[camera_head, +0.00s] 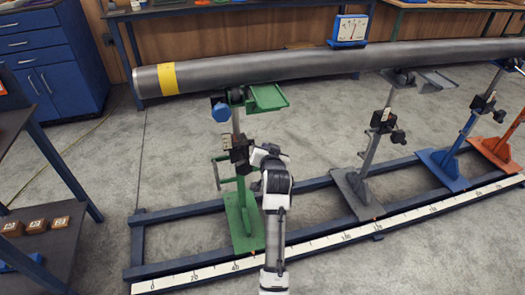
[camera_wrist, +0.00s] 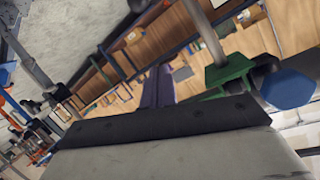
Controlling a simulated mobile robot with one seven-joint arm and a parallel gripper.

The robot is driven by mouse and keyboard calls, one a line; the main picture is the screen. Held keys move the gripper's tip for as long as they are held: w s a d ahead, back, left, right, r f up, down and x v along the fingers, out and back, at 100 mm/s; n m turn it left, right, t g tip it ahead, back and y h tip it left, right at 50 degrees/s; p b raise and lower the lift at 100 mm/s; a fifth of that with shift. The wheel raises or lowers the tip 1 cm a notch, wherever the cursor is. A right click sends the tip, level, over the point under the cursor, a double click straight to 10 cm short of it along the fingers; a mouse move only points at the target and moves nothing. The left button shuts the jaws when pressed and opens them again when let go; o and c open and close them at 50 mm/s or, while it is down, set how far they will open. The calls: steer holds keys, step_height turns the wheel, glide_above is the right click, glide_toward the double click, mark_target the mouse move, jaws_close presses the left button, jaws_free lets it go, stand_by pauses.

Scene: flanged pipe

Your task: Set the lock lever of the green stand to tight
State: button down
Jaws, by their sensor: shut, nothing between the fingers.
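The green stand (camera_head: 243,222) stands upright on the blue floor frame, under the left part of the long grey pipe (camera_head: 310,62). A dark clamp block (camera_head: 240,148) sits around its post, and a thin green handle (camera_head: 217,172) sticks out to the left. I cannot make out the lock lever or its setting. My gripper (camera_wrist: 158,86) is shut and empty in the wrist view. In the head view my white arm reaches up just right of the clamp block, and the fingertips cannot be made out there. The stand's green bracket (camera_wrist: 228,76) and blue hexagonal knob (camera_wrist: 288,88) show in the wrist view.
A grey stand (camera_head: 362,180), a blue stand (camera_head: 450,160) and an orange stand (camera_head: 495,150) stand to the right along the frame. A white ruler strip (camera_head: 340,237) runs along the front. A dark shelf (camera_head: 40,265) is at left. Bare floor lies between stands.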

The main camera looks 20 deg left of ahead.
steer(key=shift+d+f, duration=0.45)
steer(key=shift+f, duration=0.25)
steer(key=w+a+f, duration=0.1)
steer(key=w, duration=0.1)
steer(key=w+a+f+p, duration=0.1)
steer(key=w+a+f, duration=0.1)
steer(key=w+a+f+p, duration=0.1)
steer(key=w+f, duration=0.1)
steer(key=shift+w+a, duration=0.15)
steer(key=shift+w, duration=0.25)
steer(key=shift+s+f, duration=0.5)
steer(key=shift+f, duration=0.05)
steer(key=shift+f, duration=0.1)
